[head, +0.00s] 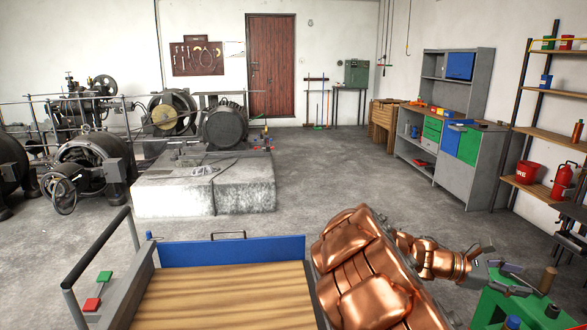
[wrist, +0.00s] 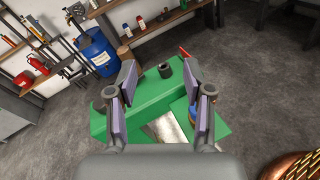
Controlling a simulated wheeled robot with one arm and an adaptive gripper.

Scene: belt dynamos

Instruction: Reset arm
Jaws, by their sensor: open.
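My arm is copper-coloured and reaches to the right in the head view. My gripper (head: 513,279) is at its end, at the lower right, over or beside a green bench (head: 495,310). In the wrist view my gripper (wrist: 160,82) has its two fingers spread apart, with nothing held between them. Past the fingers, a dark hollow cylinder (wrist: 165,70) stands on the green surface. I cannot tell the exact height of the gripper above it.
A brown cylinder (head: 547,280) stands on the green bench. Shelves (head: 545,138) with a red fire bucket (head: 526,172) and extinguisher (head: 562,181) are at the right. A blue barrel (wrist: 97,52) shows in the wrist view. Dynamos (head: 225,125) stand left. The middle floor is open.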

